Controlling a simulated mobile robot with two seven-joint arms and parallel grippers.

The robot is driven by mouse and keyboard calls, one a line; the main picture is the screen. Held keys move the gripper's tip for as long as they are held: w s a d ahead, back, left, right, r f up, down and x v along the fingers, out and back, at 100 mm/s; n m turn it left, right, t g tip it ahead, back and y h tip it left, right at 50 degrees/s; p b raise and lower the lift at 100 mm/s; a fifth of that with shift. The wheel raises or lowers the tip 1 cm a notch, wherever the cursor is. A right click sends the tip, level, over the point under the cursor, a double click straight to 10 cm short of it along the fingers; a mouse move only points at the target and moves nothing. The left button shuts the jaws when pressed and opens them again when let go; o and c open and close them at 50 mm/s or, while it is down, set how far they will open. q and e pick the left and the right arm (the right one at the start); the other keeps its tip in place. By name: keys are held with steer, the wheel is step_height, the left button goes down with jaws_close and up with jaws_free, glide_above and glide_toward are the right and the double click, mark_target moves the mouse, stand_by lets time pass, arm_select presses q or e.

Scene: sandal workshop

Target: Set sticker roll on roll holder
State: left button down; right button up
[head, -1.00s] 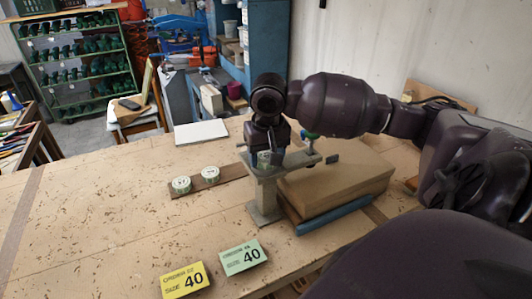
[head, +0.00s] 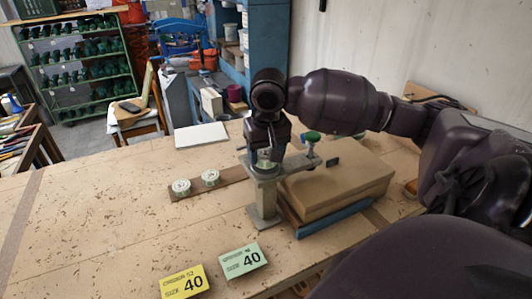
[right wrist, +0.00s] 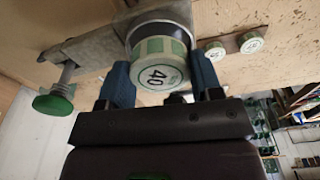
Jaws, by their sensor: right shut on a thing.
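The sticker roll (right wrist: 158,62), pale with green bands and a "40" on its end, is between the two blue-grey fingers of my right gripper (right wrist: 161,84), which is shut on it. In the head view my right gripper (head: 265,158) is over the grey metal roll holder (head: 264,208), at the arm of its stand. In the right wrist view the roll lies right against a dark round part at the rounded end of the holder's arm (right wrist: 92,47). I cannot tell whether the roll is around that part or only against it. My left gripper is not in view.
Two more rolls (head: 181,187) sit on a thin wooden strip (head: 235,175) to the left. A cardboard box (head: 345,190) stands close right of the holder. A yellow card (head: 185,283) and a green card (head: 242,261) lie in front.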

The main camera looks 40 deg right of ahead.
steer(key=shift+f, duration=0.8)
stand_by(0.8)
steer(key=o, duration=0.7)
steer(key=shift+s+a+r, duration=0.1)
steer(key=shift+s+r, duration=0.1)
steer(key=shift+r, duration=1.65)
steer(key=shift+s+a+r, duration=0.1)
steer(key=shift+s+r, duration=0.1)
steer(key=shift+r, duration=1.6)
steer(key=shift+s+a+r, duration=0.1)
steer(key=shift+s+r, duration=0.1)
steer(key=shift+r, duration=1.65)
